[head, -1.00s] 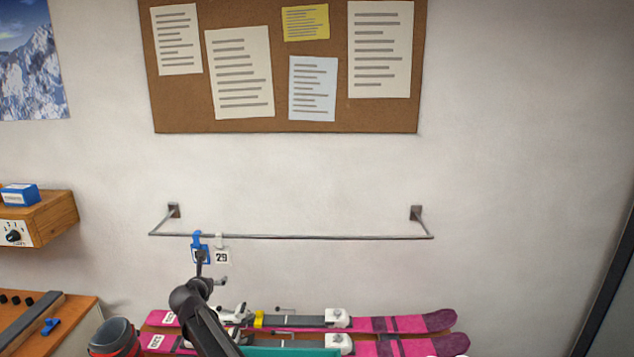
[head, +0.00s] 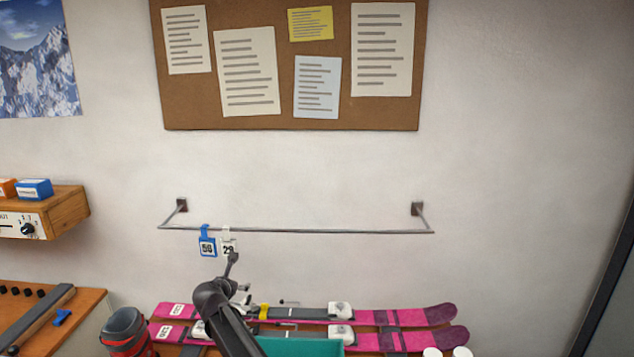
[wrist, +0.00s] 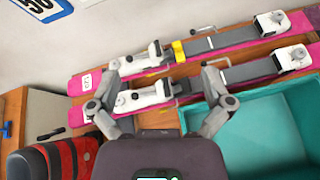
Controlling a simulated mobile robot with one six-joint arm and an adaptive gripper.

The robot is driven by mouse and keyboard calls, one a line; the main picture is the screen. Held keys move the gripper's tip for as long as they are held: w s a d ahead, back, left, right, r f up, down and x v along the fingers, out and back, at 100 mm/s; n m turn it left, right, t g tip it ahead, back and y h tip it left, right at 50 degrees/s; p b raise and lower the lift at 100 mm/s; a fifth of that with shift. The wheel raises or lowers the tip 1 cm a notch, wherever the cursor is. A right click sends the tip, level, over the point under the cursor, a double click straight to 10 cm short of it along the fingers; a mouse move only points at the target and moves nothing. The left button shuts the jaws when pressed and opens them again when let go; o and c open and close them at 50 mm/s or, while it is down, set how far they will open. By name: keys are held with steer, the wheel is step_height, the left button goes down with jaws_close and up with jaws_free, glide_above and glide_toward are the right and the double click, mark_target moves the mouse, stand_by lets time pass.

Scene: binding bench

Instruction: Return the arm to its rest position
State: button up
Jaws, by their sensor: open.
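My arm rises from the bottom of the head view, and its end stands in front of the wall just below the rail (head: 330,231). My gripper (wrist: 158,97) is open and empty in the wrist view, its two fingers spread above the pink skis. A blue tag marked 50 (head: 207,247) hangs on the rail. A white tag (head: 228,245) hangs right beside it, its lower part partly covered by my arm's end. The corner of the blue tag also shows in the wrist view (wrist: 44,8).
Two pink skis (head: 412,315) with bindings lie on the bench. A teal bin (wrist: 262,125) is at the right of the wrist view. A red and black boot (head: 126,335) stands at the left. A wooden shelf (head: 68,210) juts from the wall. The wall right of the tags is clear.

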steer(key=s+d+f+m+g+h+b, duration=0.1)
steer(key=s+d+f+m+g, duration=0.15)
steer(key=d+m, duration=0.5)
steer(key=s+d+f+m+g, duration=0.2)
steer(key=s+d+f+m, duration=0.15)
steer(key=d, duration=0.75)
steer(key=s+d+f+m+g+h+b, duration=0.1)
steer(key=s+d+f+m+g, duration=0.15)
steer(key=d+m, duration=0.5)
steer(key=s+d+f+m+g+y, duration=0.1)
steer(key=s+d+f+m+g, duration=0.1)
steer(key=s+d+m, duration=0.5)
steer(key=s+d+f+m+g+y+b, duration=0.1)
steer(key=s+d+f+m+g+y, duration=0.1)
steer(key=s+d+m, duration=0.5)
steer(key=s+d+g, duration=0.1)
steer(key=s, duration=0.3)
steer(key=shift+d+f+g+y, duration=0.2)
steer(key=shift+f+g+y, duration=0.1)
steer(key=shift+f, duration=0.05)
steer(key=shift+a, duration=0.1)
